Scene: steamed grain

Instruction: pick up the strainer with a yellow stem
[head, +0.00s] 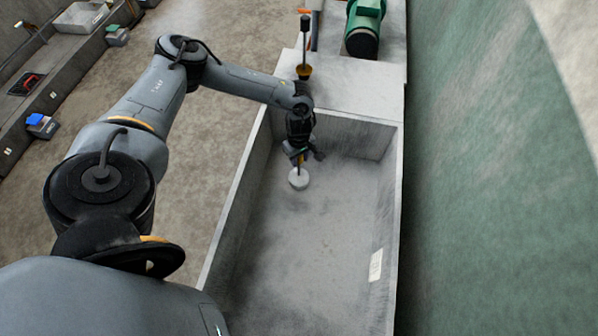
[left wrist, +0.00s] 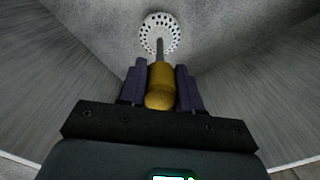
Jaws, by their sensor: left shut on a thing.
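The strainer has a round, pale, perforated head (left wrist: 160,34) on a thin dark shaft, with a yellow stem (left wrist: 160,85) as its handle. In the left wrist view the yellow stem sits between the two purple-grey fingers of my left gripper (left wrist: 161,88), which is shut on it. In the head view the strainer head (head: 298,179) hangs below my left gripper (head: 300,156), inside the far part of a grey trough. I cannot tell whether the strainer head touches the trough floor. My right gripper is in neither view.
The grey trough (head: 236,205) has high walls on its sides and far end. A white label (head: 376,265) is on its right side. A dark-handled tool with a yellowish base (head: 304,71) and a green machine (head: 364,26) are beyond it. The near trough floor is clear.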

